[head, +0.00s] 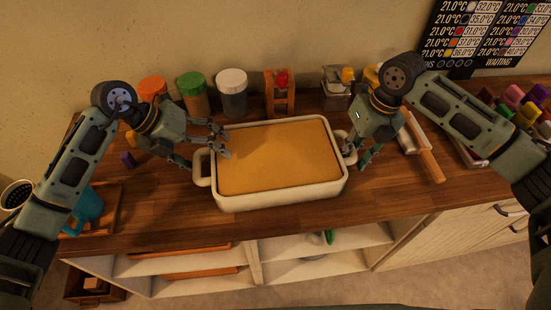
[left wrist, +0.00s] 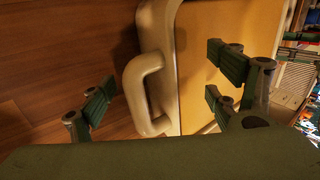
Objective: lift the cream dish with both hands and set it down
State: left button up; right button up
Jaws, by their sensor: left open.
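The cream dish (head: 285,196), filled with a flat golden-brown layer, stands on the wooden counter. It has a loop handle at each end. My left gripper (head: 203,149) is open over the left handle (head: 201,168). In the left wrist view the left handle (left wrist: 145,95) lies between the spread fingers (left wrist: 165,88), with no visible contact; one side is over the counter, the other over the filling. My right gripper (head: 360,154) is at the right handle (head: 350,147). Its fingers overlap the handle, and I cannot tell whether they grip it.
Jars with orange, green (head: 193,92) and white (head: 232,92) lids and a wooden stand (head: 280,93) are behind the dish. A rolling pin (head: 425,150) lies to the right. A blue mug (head: 88,205) is at left. Bare counter (head: 300,215) lies in front.

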pick_arm(q)
jog(key=shift+c, duration=0.4)
pick_arm(e)
jog(key=shift+c, duration=0.2)
pick_arm(q)
jog(key=c, duration=0.6)
pick_arm(e)
jog(key=c, duration=0.6)
pick_arm(q)
jog(key=shift+a+f, duration=0.15)
grip_shut()
pick_arm(e)
grip_shut()
pick_arm(q)
jog(key=shift+r, duration=0.25)
pick_arm(e)
jog(key=shift+w+r, duration=0.2)
jog(key=shift+r, duration=0.15)
